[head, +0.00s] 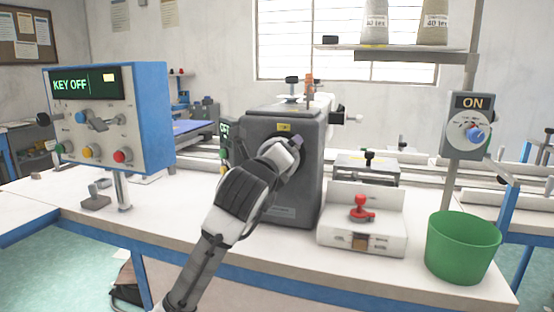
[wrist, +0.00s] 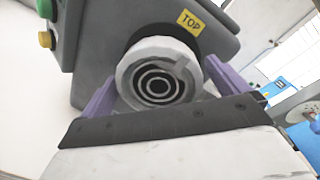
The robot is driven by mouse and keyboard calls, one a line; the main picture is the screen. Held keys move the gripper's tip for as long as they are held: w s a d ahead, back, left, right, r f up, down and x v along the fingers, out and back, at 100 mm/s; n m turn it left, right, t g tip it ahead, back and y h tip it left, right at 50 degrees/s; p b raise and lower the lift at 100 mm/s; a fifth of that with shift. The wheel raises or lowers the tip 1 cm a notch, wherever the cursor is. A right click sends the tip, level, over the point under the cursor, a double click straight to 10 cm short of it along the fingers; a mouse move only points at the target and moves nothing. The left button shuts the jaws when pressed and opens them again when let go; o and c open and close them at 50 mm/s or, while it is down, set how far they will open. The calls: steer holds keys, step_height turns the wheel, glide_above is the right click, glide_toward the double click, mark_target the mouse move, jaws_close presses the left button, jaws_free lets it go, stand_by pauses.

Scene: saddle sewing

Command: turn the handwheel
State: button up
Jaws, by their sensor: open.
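The handwheel (wrist: 150,62) shows in the wrist view as a pale grey round wheel with dark concentric rings at its centre. It sits on the end face of the dark grey machine head (head: 283,190). My gripper (head: 294,146) is at that face in the head view, and my arm hides most or all of the wheel there. In the wrist view my gripper (wrist: 160,72) has its purple fingers apart, one on each side of the wheel. I cannot tell whether either finger touches the rim. A yellow TOP label (wrist: 191,22) is above the wheel.
A control box (head: 110,118) reading KEY OFF stands at left. At right are a white block with a red knob (head: 362,208), a green bin (head: 462,246) and an ON switch panel (head: 470,125).

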steer(key=b+v, duration=0.1)
steer(key=v, duration=1.2)
steer(key=shift+s, duration=0.45)
